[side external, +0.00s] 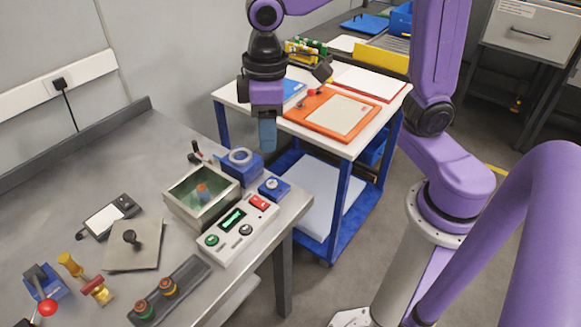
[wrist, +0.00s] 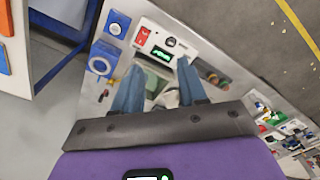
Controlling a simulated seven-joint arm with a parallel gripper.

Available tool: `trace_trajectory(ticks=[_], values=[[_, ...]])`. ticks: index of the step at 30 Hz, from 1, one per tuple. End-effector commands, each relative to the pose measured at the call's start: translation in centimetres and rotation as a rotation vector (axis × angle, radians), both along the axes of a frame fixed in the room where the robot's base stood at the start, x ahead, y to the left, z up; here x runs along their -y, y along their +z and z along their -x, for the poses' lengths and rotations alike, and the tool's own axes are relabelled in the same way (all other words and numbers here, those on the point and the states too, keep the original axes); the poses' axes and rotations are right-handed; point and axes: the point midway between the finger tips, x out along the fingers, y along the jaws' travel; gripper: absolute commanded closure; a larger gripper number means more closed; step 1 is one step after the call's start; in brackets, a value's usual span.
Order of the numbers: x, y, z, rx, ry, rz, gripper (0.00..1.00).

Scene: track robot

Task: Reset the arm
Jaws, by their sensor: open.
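My purple arm holds my gripper (side external: 267,135) above the far right part of the grey bench, pointing down. In the wrist view my gripper (wrist: 158,75) shows two blue fingers spread apart, with nothing between them. Below it stands an open metal box (side external: 203,192) with something green and orange inside. A light control panel (side external: 238,230) with a green display, a red switch and buttons sits in front of the box; it also shows in the wrist view (wrist: 165,42). The gripper touches neither.
A blue ring fixture (side external: 241,163) and a small blue button box (side external: 273,188) stand near the bench's right edge. A lever box (side external: 45,285), a brass part (side external: 88,280) and a grey plate (side external: 133,245) lie left. A trolley (side external: 222,95) with an orange tray (side external: 332,113) stands behind.

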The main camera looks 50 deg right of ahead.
Motion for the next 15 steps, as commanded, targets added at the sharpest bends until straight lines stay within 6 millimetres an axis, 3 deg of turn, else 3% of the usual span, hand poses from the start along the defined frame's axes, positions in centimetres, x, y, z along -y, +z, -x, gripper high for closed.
trace_trajectory(ticks=[3, 9, 15], values=[[2.1, -0.6, 4.6, 0.002, 0.099, -0.001, 0.58], [5.9, -2.3, 11.2, 0.005, 0.254, -0.004, 0.58], [8.7, -3.7, 14.9, 0.006, 0.352, -0.005, 0.58]])
